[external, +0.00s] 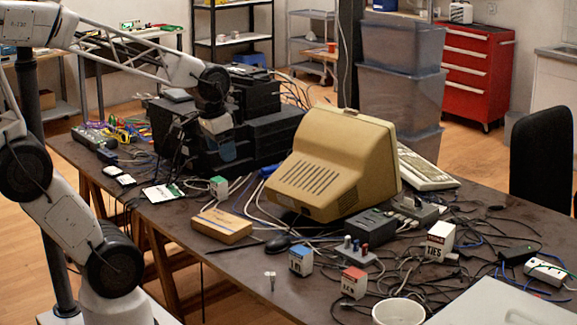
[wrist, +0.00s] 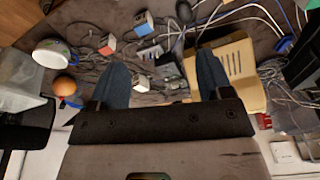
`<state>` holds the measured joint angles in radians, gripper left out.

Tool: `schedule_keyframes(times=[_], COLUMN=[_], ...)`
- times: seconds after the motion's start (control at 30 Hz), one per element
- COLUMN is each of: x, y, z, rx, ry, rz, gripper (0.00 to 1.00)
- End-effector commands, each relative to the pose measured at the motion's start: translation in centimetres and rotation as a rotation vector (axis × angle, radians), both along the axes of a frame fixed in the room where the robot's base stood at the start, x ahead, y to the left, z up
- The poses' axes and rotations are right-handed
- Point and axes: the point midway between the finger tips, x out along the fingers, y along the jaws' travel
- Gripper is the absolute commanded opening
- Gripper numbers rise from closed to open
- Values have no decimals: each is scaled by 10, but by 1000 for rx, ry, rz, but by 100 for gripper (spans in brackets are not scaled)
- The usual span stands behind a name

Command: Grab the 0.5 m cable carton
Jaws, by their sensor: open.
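Several small cartons stand on the table, and most labels are too small to read, so I cannot tell which is the 0.5 m one. A green-and-white carton (external: 218,187) stands at the left, a blue-topped carton (external: 300,261) and a red-topped carton (external: 353,282) at the front. A white carton (external: 440,241), seemingly marked TIES, is at the right. My gripper (external: 222,150) is open and empty, raised in front of the black equipment. In the wrist view, its fingers (wrist: 160,65) are apart, with the blue-topped (wrist: 143,23) and red-topped (wrist: 106,44) cartons beyond.
A beige monitor (external: 335,165) stands mid-table, with black equipment (external: 265,125) behind left. An orange-brown box (external: 221,226), a mouse (external: 284,243), a power block (external: 368,227) and a white bowl (external: 398,312) are nearby. Loose cables cover much of the table.

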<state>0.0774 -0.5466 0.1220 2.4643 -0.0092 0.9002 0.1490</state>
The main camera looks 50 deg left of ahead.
Motion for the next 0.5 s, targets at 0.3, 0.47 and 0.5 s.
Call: schedule_keyframes(times=[0.3, 0.47, 0.5], x=[64, 93, 100], y=[-46, -74, -81], z=[-29, -48, -54], rx=[40, 59, 64], ry=[41, 58, 64], rz=[-283, -426, -462], gripper=[72, 72, 72])
